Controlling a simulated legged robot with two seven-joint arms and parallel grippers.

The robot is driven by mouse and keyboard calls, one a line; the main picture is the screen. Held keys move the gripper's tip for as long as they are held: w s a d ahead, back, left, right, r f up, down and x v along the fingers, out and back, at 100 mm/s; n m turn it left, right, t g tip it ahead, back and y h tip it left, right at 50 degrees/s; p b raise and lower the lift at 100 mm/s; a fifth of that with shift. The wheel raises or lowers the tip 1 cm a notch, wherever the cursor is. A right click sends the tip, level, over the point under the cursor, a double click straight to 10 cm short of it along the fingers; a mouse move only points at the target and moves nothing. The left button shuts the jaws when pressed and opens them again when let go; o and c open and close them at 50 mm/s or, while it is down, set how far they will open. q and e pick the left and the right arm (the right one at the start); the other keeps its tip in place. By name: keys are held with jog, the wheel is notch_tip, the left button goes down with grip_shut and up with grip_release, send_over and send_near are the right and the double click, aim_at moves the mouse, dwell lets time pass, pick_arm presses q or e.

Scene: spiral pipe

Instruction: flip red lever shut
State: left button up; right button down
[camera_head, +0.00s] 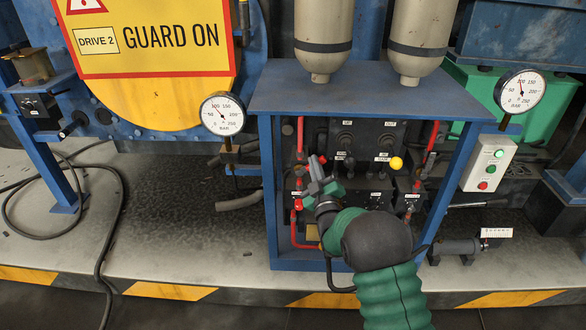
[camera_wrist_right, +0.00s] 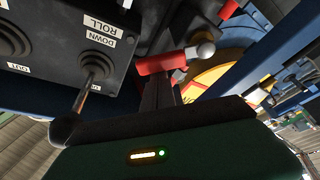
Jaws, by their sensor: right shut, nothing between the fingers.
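The red lever (camera_wrist_right: 168,62) is a short red bar in the right wrist view, with a grey rounded end toward the right. It lies just past the tips of my right gripper (camera_wrist_right: 160,88), very close to them; I cannot tell whether they touch. My right gripper is shut and empty. In the head view, my right gripper (camera_head: 316,182) reaches up to the left part of the dark valve panel (camera_head: 364,140) inside the blue frame. It partly covers the small red parts there. My left gripper is not in view.
A black-knobbed lever (camera_wrist_right: 95,75) beside the "ROLL DOWN" label stands close to my right gripper. The blue frame (camera_head: 272,190) bounds the panel. Pressure gauges (camera_head: 222,114) flank it.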

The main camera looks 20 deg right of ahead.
jog(key=d+f+m+h+b, duration=0.1)
jog(key=m, duration=0.2)
jog(key=d+f+m+h+b, duration=0.1)
jog(key=f+m+b, duration=0.1)
jog(key=m, duration=0.1)
jog(key=s+f+m+h+b, duration=0.1)
jog(key=m+h+b, duration=0.1)
jog(key=m, duration=0.1)
jog(key=shift+d+f, duration=0.2)
jog(key=shift+d, duration=0.2)
jog(key=shift+s+f, duration=0.1)
jog(key=shift+f, duration=0.2)
